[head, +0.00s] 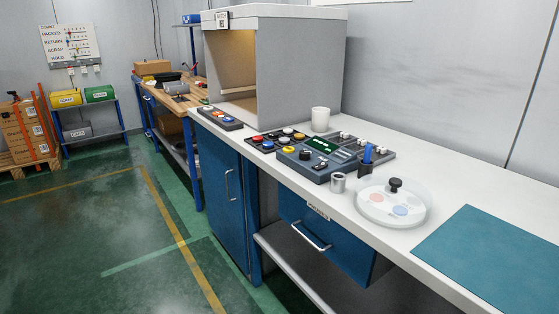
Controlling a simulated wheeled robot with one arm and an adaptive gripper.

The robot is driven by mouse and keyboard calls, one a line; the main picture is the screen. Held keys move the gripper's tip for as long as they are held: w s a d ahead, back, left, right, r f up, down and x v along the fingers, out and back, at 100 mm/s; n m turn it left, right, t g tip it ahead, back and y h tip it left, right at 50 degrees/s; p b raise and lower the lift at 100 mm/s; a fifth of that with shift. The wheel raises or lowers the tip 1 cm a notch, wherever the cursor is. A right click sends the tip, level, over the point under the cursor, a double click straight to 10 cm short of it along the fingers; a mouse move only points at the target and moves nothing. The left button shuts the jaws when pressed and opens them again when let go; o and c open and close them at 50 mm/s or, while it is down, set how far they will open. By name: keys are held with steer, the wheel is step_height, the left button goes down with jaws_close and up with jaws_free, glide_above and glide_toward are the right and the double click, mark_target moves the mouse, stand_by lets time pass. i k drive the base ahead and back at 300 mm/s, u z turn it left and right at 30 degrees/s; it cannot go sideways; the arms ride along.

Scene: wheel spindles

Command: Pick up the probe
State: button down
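A small dark blue upright piece (367,155), which looks like the probe, stands at the right end of a grey-blue instrument (316,158) on the white bench. It is small here, and I cannot tell whether it sits in a holder or is part of the instrument. The instrument has a dark display with green marks and several coloured buttons. A short grey metal cylinder (338,182) stands in front of it, near the bench's front edge. My gripper is not in view.
A round clear dish (393,207) with a black knob stands right of the blue piece. A teal mat (490,255) lies at the right. A white cup (320,119) and button panels (277,139) are behind and left. A blue drawer (325,240) sticks out below the bench.

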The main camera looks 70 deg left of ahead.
mark_target(369, 148)
steer(key=u, duration=2.25)
steer(key=k, duration=0.3)
steer(key=u, duration=0.3)
steer(key=i, duration=1.65)
steer(key=u, duration=0.55)
